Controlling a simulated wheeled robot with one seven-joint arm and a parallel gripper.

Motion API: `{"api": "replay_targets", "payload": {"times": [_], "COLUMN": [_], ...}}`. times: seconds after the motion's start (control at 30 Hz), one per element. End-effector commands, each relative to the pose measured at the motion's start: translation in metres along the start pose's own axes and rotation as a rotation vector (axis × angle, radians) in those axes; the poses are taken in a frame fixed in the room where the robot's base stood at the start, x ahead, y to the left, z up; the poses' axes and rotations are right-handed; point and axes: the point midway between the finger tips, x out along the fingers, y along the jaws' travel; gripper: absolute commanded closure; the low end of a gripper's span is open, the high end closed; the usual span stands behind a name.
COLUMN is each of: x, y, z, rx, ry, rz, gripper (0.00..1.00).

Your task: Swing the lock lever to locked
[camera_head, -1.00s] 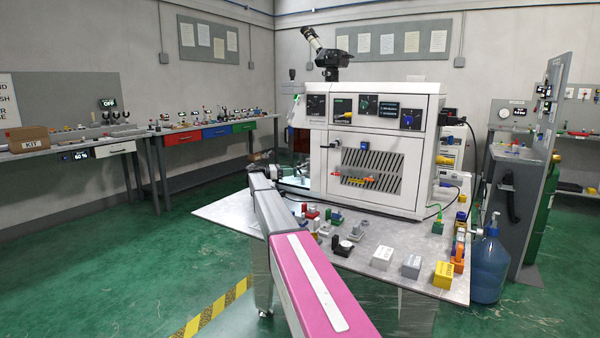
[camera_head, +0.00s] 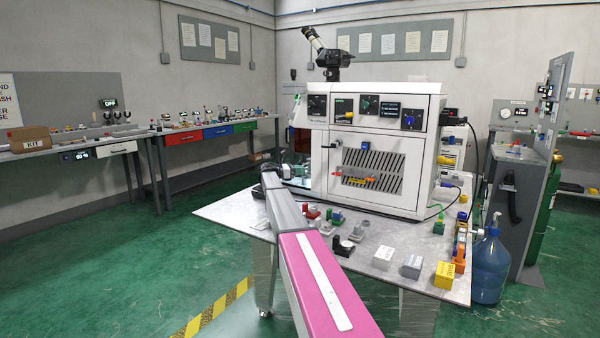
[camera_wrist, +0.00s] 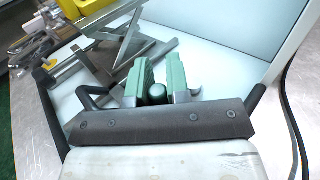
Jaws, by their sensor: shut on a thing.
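In the wrist view my gripper (camera_wrist: 161,74) has two green fingers on either side of a dark green rounded knob (camera_wrist: 157,92). The knob seems to be the end of the lock lever; the rest of the lever is hidden or cannot be told apart. My gripper is shut on it. Whether the lever stands at locked cannot be read.
The metal table (camera_head: 225,212) is bare at its left front. Several small parts lie on it before the machine, with a white block (camera_head: 383,257), a grey block (camera_head: 411,266) and a yellow block (camera_head: 444,275). A blue jug (camera_head: 490,268) stands at the right.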

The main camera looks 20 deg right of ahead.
Motion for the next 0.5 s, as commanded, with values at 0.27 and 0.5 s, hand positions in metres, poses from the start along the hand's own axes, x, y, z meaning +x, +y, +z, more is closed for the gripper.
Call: {"api": "replay_targets", "payload": {"times": [0.27, 0.5], "x": [-0.0024, -0.0074], "y": [-0.0035, -0.0092], "z": [0.0, 0.0], "rx": [0.0, 0.0], "ry": [0.0, 0.0], "rz": [0.063, 0.227], "gripper": [1.0, 1.0]}}
